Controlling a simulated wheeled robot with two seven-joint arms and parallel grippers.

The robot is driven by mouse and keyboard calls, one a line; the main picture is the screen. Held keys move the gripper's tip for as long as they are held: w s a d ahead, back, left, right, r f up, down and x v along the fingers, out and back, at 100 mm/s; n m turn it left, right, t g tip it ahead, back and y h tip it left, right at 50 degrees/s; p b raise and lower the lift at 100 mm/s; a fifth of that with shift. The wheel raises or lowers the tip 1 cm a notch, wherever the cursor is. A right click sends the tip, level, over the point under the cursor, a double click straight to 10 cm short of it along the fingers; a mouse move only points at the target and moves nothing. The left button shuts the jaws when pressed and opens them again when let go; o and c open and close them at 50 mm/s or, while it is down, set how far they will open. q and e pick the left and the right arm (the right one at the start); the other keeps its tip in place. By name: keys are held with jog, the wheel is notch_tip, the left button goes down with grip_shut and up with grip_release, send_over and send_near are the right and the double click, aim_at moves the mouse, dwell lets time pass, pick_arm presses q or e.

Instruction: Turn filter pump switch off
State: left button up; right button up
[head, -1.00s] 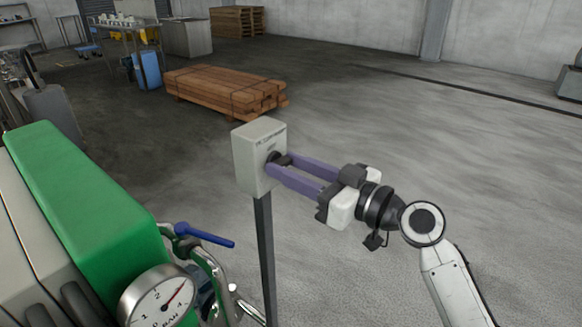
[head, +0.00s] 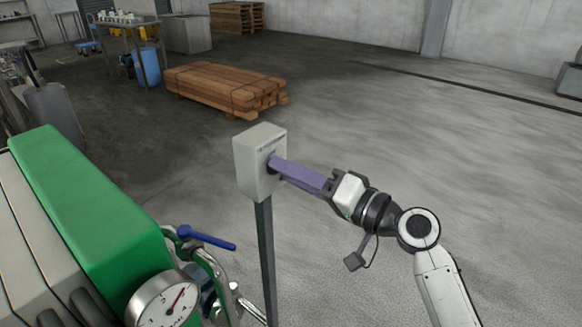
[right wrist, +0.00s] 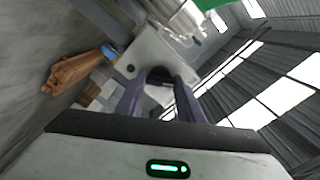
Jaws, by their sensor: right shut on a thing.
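The switch box (head: 257,162) is a pale grey box on a dark post, in the middle of the head view. My right gripper (head: 274,164) reaches it from the right, with its purple fingers at the box's front face. In the right wrist view the fingers are shut on a dark knob (right wrist: 160,76) on the box face (right wrist: 150,55). In the head view the fingers overlap edge-on and cover the knob. The label on the box is too small to read. My left gripper is not in view.
A green machine (head: 90,200) with a pressure gauge (head: 167,303) and a blue-handled valve (head: 208,238) stands at the left. A stack of planks (head: 225,90) lies behind the box.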

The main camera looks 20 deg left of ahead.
jog(key=shift+m+p, duration=1.8)
jog(key=shift+m, duration=1.7)
jog(key=o, duration=1.1)
jog(key=shift+c, duration=0.2)
jog(key=b+v, duration=0.1)
jog(key=v, duration=0.9)
jog(key=shift+d, duration=0.15)
jog(key=shift+s, duration=0.1)
